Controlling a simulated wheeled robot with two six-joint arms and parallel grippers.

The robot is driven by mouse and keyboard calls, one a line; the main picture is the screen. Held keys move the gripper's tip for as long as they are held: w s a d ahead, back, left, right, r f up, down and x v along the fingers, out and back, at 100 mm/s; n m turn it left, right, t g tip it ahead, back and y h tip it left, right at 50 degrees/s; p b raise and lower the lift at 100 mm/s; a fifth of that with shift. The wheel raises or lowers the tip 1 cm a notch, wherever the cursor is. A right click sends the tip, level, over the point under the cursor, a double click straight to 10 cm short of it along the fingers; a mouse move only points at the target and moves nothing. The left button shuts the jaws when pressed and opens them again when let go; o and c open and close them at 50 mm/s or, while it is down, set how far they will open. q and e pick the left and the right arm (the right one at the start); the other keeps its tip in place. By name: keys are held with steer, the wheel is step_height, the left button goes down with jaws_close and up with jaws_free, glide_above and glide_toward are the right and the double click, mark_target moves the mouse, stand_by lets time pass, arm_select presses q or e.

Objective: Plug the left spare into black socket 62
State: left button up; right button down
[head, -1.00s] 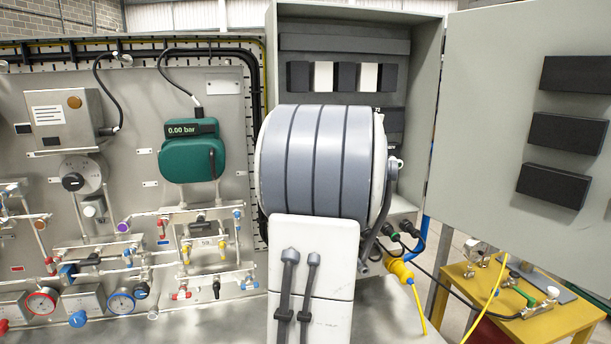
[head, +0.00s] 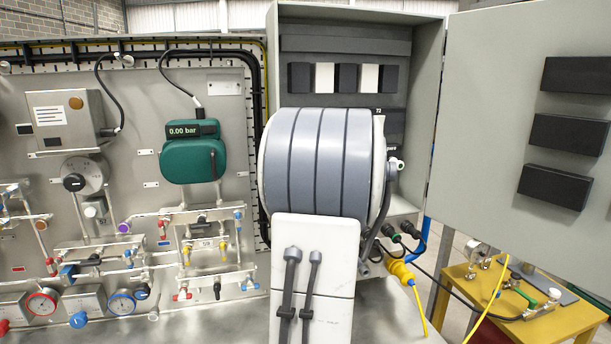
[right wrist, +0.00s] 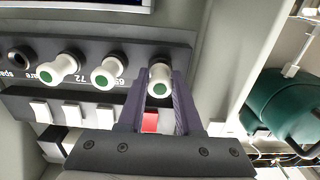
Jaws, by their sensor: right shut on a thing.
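In the right wrist view a dark socket strip (right wrist: 130,48) carries white plugs with green ends. My right gripper (right wrist: 160,88) is shut on the white plug at the right (right wrist: 159,80), which sits at the strip; I cannot tell whether it is fully seated. Two more white plugs, a left one (right wrist: 60,68) and a middle one (right wrist: 105,72), stand in the strip to its left. An empty black socket (right wrist: 20,57) is at the far left, near a "spare" label. Printed labels appear upside down, and the one beside the gripper is partly hidden. In the head view my arm hides the right gripper. My left gripper is not seen.
White switches (right wrist: 105,116) and a red one (right wrist: 150,121) sit beside the strip. The cabinet door (head: 500,110) stands open at the right. A green gauge (head: 193,155) and pipework are at the left. A yellow table (head: 560,315) stands at lower right.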

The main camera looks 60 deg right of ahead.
steer(key=shift+w+d, duration=0.2)
steer(key=c, duration=0.5)
jaws_free()
steer(key=shift+s+a+b, duration=0.3)
steer(key=shift+s, duration=0.05)
steer(key=b+v, duration=0.2)
steer(key=v, duration=0.7)
steer(key=shift+a, duration=0.25)
steer(key=shift+s, duration=0.15)
